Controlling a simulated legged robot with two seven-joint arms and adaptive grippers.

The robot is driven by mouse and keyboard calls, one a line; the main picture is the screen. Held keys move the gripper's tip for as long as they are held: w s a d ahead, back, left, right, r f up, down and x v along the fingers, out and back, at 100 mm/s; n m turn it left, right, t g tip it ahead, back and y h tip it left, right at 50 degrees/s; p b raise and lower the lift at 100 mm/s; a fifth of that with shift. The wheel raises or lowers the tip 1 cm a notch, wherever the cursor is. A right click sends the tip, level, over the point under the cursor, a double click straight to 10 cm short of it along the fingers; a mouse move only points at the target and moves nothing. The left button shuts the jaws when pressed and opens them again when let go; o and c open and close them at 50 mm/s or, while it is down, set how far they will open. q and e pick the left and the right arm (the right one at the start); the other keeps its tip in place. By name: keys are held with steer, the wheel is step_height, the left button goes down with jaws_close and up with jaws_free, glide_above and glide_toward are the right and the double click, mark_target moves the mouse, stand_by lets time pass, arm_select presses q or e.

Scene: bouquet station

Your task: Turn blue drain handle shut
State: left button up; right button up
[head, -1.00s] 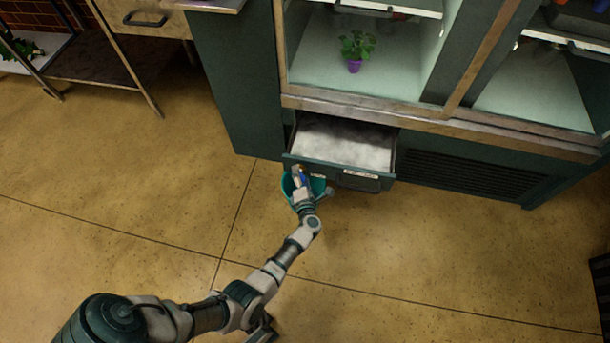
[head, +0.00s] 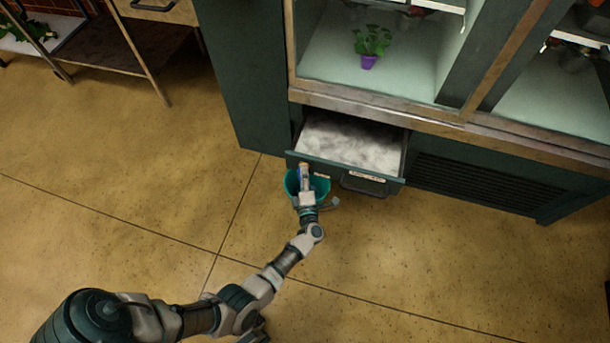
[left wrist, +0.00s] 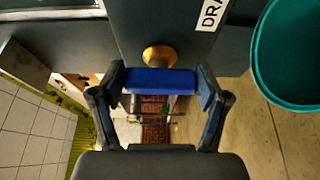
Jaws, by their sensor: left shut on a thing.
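The blue drain handle (left wrist: 158,80) sits in front of a round brass fitting (left wrist: 160,58) on the dark drawer front, in the left wrist view. It lies crosswise in that picture. My left gripper (left wrist: 160,88) is shut on it, with one finger at each end. In the head view my left gripper (head: 304,172) is at the left part of the open drawer's front (head: 345,176), above a teal bucket (head: 322,187). The gripper hides most of the handle there.
The pulled-out drawer (head: 350,143) holds a whitish, ice-like fill. The bucket stands on the floor below the drawer front and also shows in the left wrist view (left wrist: 290,95). A purple potted plant (head: 369,62) stands in the cabinet above. The floor to the left is clear.

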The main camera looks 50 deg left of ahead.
arm_select(q)
steer(key=shift+s+d+f, duration=0.1)
steer(key=shift+f, duration=0.3)
steer(key=o, duration=1.2)
steer(key=shift+c, duration=0.2)
steer(key=shift+r, duration=0.1)
steer(key=shift+r, duration=0.1)
steer(key=v, duration=1.1)
steer(key=shift+s+d, duration=0.15)
steer(key=shift+d, duration=0.2)
